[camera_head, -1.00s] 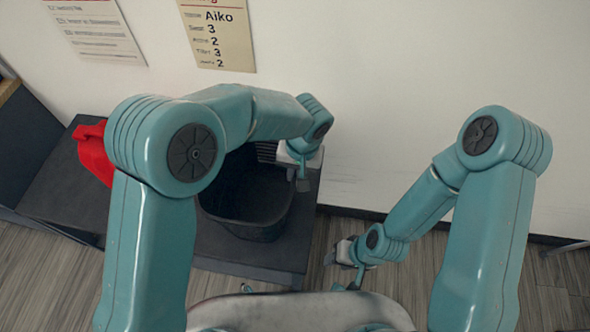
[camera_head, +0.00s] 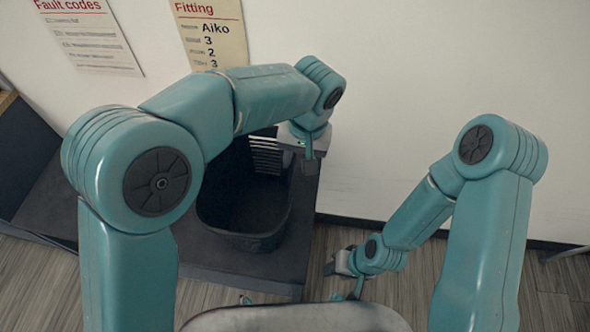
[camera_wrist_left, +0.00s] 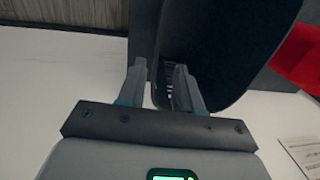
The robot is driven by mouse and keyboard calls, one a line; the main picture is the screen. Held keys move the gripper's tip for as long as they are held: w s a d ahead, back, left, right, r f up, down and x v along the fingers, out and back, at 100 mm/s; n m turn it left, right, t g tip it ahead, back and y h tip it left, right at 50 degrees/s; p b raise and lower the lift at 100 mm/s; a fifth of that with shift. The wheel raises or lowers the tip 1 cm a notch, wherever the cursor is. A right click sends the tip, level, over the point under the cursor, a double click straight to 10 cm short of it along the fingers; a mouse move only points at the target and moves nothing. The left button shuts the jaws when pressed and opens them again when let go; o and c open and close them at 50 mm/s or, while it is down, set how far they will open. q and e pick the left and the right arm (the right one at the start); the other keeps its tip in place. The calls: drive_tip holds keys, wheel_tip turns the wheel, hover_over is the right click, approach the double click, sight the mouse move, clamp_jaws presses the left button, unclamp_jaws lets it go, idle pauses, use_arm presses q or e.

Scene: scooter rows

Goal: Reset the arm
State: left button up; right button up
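My left gripper (camera_head: 307,160) hangs at the far right edge of a black bin in the head view. In the left wrist view its two fingers (camera_wrist_left: 162,88) are apart, with nothing seen held. Part of the bin shows just beyond the fingers; I cannot tell whether they touch it. My left arm is raised and bent over the bench.
The open black bin (camera_head: 243,240) stands on a dark bench (camera_head: 205,258) against a white wall with two posted sheets (camera_head: 92,38) (camera_head: 212,35). A red object (camera_wrist_left: 300,58) shows beside the bin in the wrist view. Wooden floor lies open at right.

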use_arm(q)
drive_tip(key=shift+s+d+r, duration=0.1)
drive_tip(key=shift+r, duration=0.85)
